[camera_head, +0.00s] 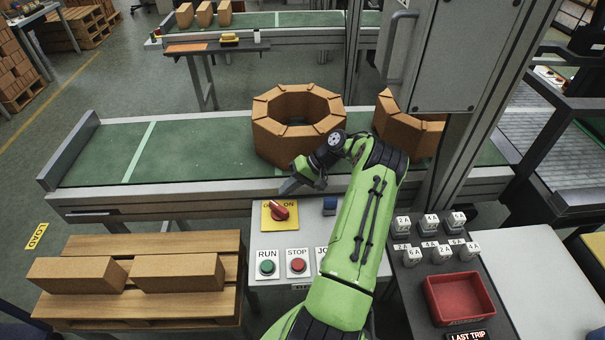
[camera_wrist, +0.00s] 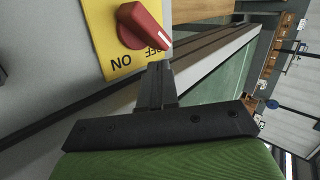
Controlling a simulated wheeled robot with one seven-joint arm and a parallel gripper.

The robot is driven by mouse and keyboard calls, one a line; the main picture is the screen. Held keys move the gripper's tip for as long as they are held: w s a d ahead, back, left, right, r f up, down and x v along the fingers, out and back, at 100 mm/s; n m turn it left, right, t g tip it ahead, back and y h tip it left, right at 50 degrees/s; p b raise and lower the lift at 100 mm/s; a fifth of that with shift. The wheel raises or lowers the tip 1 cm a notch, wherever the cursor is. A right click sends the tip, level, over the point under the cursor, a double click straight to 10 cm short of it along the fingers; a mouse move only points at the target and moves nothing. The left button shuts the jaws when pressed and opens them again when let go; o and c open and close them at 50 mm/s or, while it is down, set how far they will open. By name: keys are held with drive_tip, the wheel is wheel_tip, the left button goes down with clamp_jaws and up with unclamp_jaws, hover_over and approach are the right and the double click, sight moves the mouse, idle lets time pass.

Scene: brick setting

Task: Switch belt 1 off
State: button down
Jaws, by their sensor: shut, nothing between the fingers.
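The red rotary switch (camera_head: 279,211) sits on a yellow plate (camera_head: 267,226) on the grey panel in front of the near belt. It also shows in the wrist view (camera_wrist: 139,25), where its white-marked end points at the OFF label and ON stands beside it. In the head view the knob tilts to the upper left and partly covers OFF. My gripper (camera_head: 287,188) is shut and empty, just behind the plate. In the wrist view my gripper's fingertips (camera_wrist: 156,68) are close to the plate's edge beside the knob; I cannot tell whether they touch it.
The near green belt (camera_head: 200,155) carries a brick ring (camera_head: 297,120) and a curved brick piece (camera_head: 405,128) behind my arm. RUN (camera_head: 267,267) and STOP (camera_head: 298,265) buttons lie below the switch. A red bin (camera_head: 460,296) stands right, a pallet (camera_head: 150,247) left.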

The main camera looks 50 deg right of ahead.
drive_tip(key=p+v, duration=0.2)
drive_tip(key=v, duration=1.1)
drive_tip(key=shift+s+d+r, duration=0.15)
drive_tip(key=shift+d+r, duration=0.05)
drive_tip(key=shift+d, duration=0.05)
